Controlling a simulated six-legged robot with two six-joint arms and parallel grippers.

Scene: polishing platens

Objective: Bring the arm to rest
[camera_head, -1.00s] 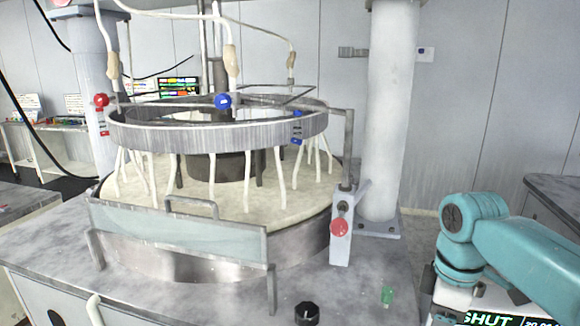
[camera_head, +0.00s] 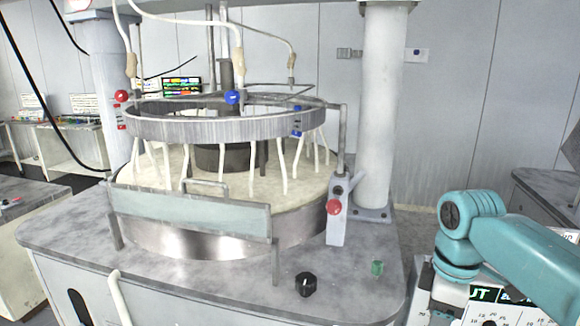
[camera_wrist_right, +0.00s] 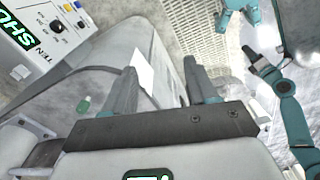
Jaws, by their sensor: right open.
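My right arm (camera_head: 500,235), teal, comes in from the right edge of the head view, bent beside the bench; its gripper is out of that view. In the right wrist view my right gripper (camera_wrist_right: 160,67) has its two grey fingers apart. I see nothing clamped between them. A pale, bright surface shows just behind the left finger; I cannot tell what it is. My left gripper is in neither view.
The polishing machine's ring (camera_head: 215,124) stands over a pale platen on the grey bench (camera_head: 200,282). A black knob (camera_head: 306,284) and a green piece (camera_head: 377,268) are near the bench's right corner. A grey column (camera_head: 378,120) rises behind.

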